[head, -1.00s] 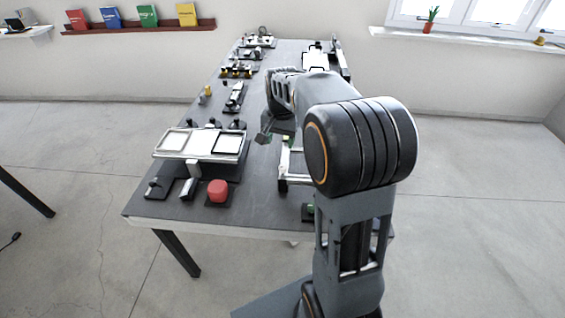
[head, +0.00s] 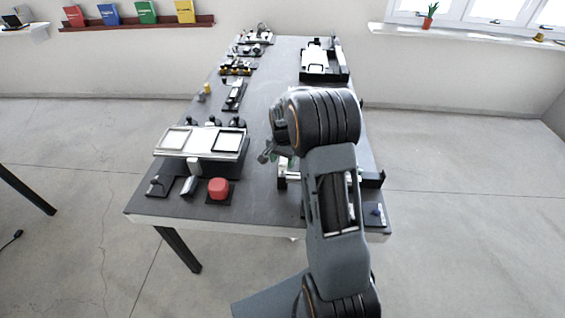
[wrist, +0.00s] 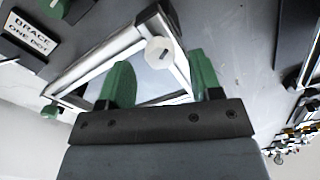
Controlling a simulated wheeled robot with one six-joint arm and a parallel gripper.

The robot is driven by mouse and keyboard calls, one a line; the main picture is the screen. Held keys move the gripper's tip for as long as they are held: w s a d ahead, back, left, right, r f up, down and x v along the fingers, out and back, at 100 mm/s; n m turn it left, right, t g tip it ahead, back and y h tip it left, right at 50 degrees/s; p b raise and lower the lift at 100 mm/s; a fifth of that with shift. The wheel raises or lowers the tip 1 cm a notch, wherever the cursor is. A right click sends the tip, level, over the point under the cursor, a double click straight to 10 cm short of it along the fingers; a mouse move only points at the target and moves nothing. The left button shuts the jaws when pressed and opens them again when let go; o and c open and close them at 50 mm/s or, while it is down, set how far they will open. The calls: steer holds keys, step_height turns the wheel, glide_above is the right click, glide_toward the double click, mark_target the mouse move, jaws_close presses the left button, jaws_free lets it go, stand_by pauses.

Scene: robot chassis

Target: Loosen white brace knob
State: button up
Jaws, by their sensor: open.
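My gripper (wrist: 161,66) has two green fingers, spread open. The knob appears between and slightly beyond the fingertips in that view; I see no clear contact and cannot judge the depth gap. In the head view my gripper (head: 268,154) is at the left side of my arm, over the table beside the frame (head: 283,172). My arm hides most of the frame there, and I cannot make out the white knob.
A label reading "BRACE" (wrist: 31,33) lies beside the frame. Green knobs show at the frame's lower left (wrist: 51,111) and the top edge (wrist: 54,7). A two-panel tray stand (head: 201,141) and a red knob (head: 218,189) stand left on the table (head: 262,205).

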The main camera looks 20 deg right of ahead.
steer(key=shift+f, duration=1.1)
steer(key=c, duration=0.9)
steer(key=shift+c, duration=0.2)
